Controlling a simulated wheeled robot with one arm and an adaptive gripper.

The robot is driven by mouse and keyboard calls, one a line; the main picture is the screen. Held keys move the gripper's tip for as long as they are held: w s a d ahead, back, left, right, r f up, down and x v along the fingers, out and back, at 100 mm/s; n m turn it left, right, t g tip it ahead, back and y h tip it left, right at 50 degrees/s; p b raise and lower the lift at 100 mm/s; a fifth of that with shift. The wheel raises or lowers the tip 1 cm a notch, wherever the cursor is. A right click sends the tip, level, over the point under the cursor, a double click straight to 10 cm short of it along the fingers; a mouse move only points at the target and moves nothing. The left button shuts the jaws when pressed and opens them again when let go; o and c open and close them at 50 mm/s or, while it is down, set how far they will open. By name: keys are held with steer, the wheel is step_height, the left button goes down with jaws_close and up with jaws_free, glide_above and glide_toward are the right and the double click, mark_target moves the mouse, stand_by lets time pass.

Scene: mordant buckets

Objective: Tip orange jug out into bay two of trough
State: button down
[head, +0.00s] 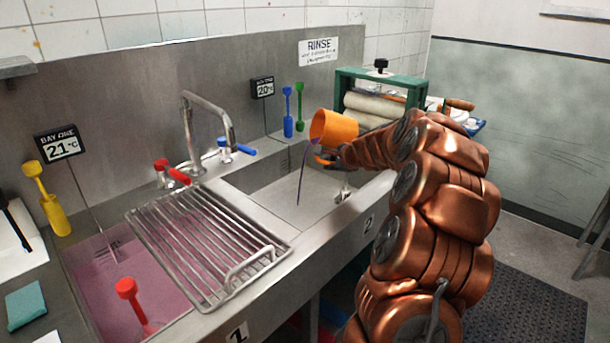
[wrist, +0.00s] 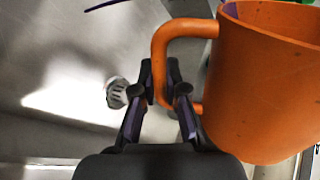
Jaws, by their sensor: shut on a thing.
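The orange jug (head: 335,127) is tilted on its side above bay two (head: 318,198) of the trough, mouth to the left. A thin purple stream (head: 301,180) falls from its lip into the bay. My gripper (head: 328,158) is shut on the jug's handle; the wrist view shows the handle (wrist: 163,60) at the fingers (wrist: 160,82), with the jug body (wrist: 262,85) to the right. The jug's inside is mostly hidden. The bay floor looks pale and bare, with a metal drain fitting (head: 343,190) near its right end.
Bay one (head: 100,265) holds pink liquid and a red paddle (head: 132,300). A tap (head: 205,125) stands behind. Blue (head: 288,112) and green (head: 299,108) paddles and a green-framed roller wringer (head: 382,82) are close behind the jug.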

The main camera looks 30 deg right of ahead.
steer(key=shift+a+f+n+g+h+b, duration=0.2)
steer(key=shift+f+n+g+h+b, duration=0.15)
steer(key=shift+h+b, duration=0.45)
stand_by(1.4)
steer(key=shift+d+f+n+h+p, duration=0.1)
steer(key=shift+f+n+h+p, duration=0.2)
steer(key=shift+n, duration=0.25)
stand_by(1.3)
steer(key=shift+d+m+y+b, duration=0.15)
steer(key=shift+m+y+b, duration=0.35)
steer(key=shift+b, duration=0.3)
steer(key=shift+r+p, duration=0.3)
steer(key=shift+p, duration=0.3)
steer(key=shift+d+f+m+t+y+p, duration=0.1)
steer(key=shift+m+t+y+p, duration=0.3)
steer(key=shift+t+y, duration=0.2)
